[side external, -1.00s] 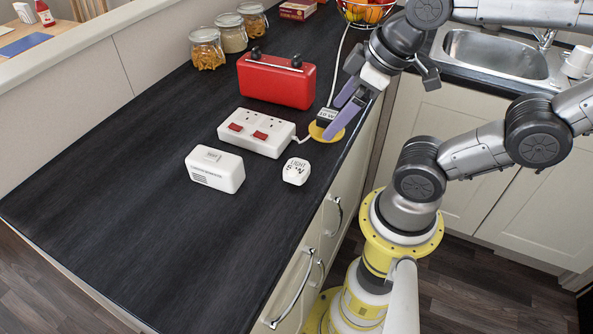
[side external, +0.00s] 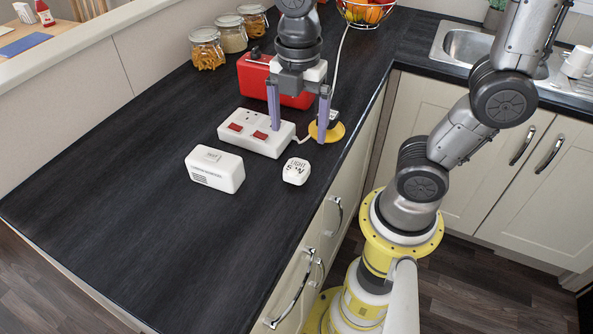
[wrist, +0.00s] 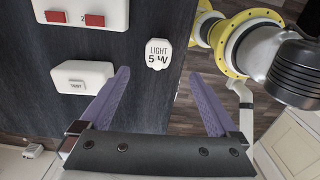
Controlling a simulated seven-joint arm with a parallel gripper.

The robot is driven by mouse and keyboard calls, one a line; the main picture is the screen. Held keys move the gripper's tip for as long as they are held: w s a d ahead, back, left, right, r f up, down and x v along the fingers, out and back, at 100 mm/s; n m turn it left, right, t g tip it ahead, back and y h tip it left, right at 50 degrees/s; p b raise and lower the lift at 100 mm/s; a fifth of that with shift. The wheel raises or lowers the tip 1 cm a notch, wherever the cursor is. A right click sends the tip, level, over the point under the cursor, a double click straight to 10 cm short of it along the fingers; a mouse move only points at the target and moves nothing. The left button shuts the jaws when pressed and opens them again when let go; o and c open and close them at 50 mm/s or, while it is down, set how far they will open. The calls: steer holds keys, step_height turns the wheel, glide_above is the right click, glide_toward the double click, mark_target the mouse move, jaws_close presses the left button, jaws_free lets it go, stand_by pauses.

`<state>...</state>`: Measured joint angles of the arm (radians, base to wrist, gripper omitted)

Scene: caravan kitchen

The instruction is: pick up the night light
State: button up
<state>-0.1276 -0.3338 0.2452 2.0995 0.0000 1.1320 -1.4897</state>
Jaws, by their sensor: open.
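The night light (side external: 296,171) is a small white rounded block with "LIGHT 5 W" printed on top. It lies on the dark worktop near its front edge, right of a white box. In the wrist view the night light (wrist: 157,53) shows just beyond the fingertips, centred between them, with its print readable. My gripper (side external: 298,134) is open and empty, pointing down above the worktop, behind the night light in the side view. Its two purple fingers also show spread in the wrist view (wrist: 158,73). Nothing is between them.
A white socket block (side external: 248,144) with red switches stands close behind the night light. A white labelled box (side external: 215,168) is to its left. The front-left worktop is clear.

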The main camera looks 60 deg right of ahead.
mark_target(298, 165)
step_height(298, 165, down, 11)
steer(key=shift+w+d+f, duration=0.15)
steer(key=shift+f, duration=0.05)
stand_by(0.4)
steer(key=shift+c, duration=0.2)
steer(key=c, duration=1.4)
